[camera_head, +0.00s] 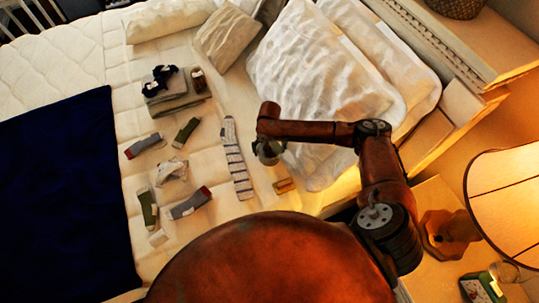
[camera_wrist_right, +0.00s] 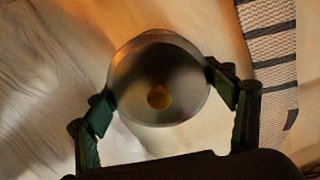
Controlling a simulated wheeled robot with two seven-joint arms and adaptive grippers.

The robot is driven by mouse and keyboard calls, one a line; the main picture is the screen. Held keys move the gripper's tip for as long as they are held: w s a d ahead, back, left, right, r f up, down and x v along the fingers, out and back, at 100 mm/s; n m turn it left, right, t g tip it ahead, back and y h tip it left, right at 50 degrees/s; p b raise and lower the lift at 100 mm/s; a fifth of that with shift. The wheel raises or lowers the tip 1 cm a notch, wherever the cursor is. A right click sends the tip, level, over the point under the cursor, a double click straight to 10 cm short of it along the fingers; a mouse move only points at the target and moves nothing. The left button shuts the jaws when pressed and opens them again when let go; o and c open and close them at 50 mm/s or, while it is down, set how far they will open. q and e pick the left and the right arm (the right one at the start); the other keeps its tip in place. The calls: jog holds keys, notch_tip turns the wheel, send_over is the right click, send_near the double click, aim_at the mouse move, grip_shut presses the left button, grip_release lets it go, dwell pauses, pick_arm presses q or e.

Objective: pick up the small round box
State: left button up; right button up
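The small round box (camera_wrist_right: 158,80) is grey, with a dull round face and a small orange spot near its middle. In the right wrist view it sits between the two dark green fingers of my right gripper (camera_wrist_right: 160,82), which meet its rim on both sides. In the head view my right gripper (camera_head: 268,151) points down over the bed, between the striped sock and the white pillow. A greyish part of the box shows there under the wrist, mostly hidden. I cannot tell its height above the bed. My left gripper is out of view.
The striped sock (camera_head: 236,160) lies just left of the gripper, and a small tan box (camera_head: 284,186) lies below it. White pillows (camera_head: 305,85) are behind. Rolled socks, folded cloth (camera_head: 175,95) and a dark blue blanket (camera_head: 65,195) lie left. A lamp (camera_head: 505,205) stands right.

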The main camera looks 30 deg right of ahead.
jog(key=c, duration=0.8)
jog(key=shift+r, duration=0.1)
